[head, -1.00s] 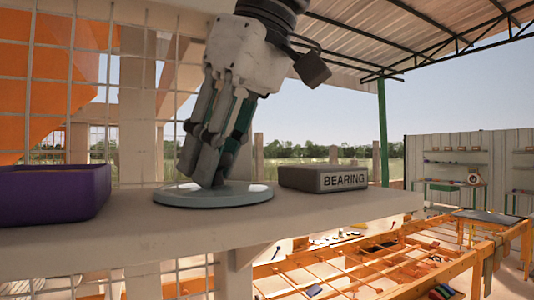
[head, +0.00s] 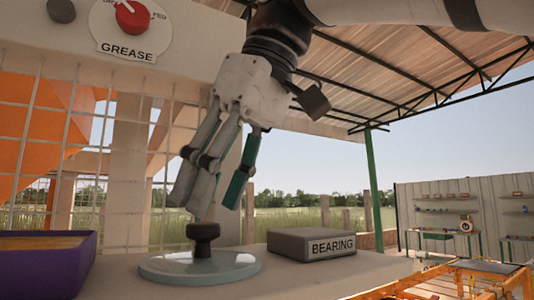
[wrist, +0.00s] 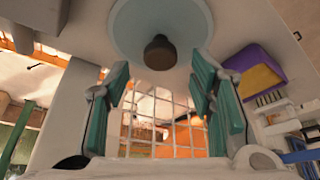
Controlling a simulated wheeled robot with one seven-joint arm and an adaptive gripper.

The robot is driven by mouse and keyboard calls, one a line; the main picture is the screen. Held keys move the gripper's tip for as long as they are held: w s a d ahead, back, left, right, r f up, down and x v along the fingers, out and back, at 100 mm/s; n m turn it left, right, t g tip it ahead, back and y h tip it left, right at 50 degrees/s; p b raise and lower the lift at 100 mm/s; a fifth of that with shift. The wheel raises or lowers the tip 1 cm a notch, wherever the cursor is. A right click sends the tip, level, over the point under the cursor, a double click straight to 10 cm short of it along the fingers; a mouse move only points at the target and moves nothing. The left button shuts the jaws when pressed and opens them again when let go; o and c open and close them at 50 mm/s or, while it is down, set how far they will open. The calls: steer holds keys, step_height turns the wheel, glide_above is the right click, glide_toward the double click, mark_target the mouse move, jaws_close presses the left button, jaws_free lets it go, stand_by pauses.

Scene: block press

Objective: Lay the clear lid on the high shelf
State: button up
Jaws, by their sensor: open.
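The clear lid (head: 170,267) is a pale, see-through disc with a dark round knob (head: 203,238) standing up from its middle. It lies flat on the pale shelf (head: 330,279), between the purple bin and the BEARING box. The lid also shows at the top of the wrist view (wrist: 125,30), with the knob in front of the fingers. My gripper (head: 215,205) is open and empty, just above the knob and apart from it. Its green-padded fingers (wrist: 160,95) stand wide apart in the wrist view.
A purple bin (head: 45,272) with an orange-brown content stands left of the lid. A grey box marked BEARING (head: 312,244) sits close to its right. A wire grid (head: 75,180) rises behind the shelf. A panel with a red GREASE dial (head: 132,18) is at upper left.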

steer(key=p+v, duration=0.2)
steer(key=v, duration=0.5)
steer(key=shift+r, duration=0.3)
steer(key=shift+s+d, duration=0.1)
steer(key=shift+d, duration=0.1)
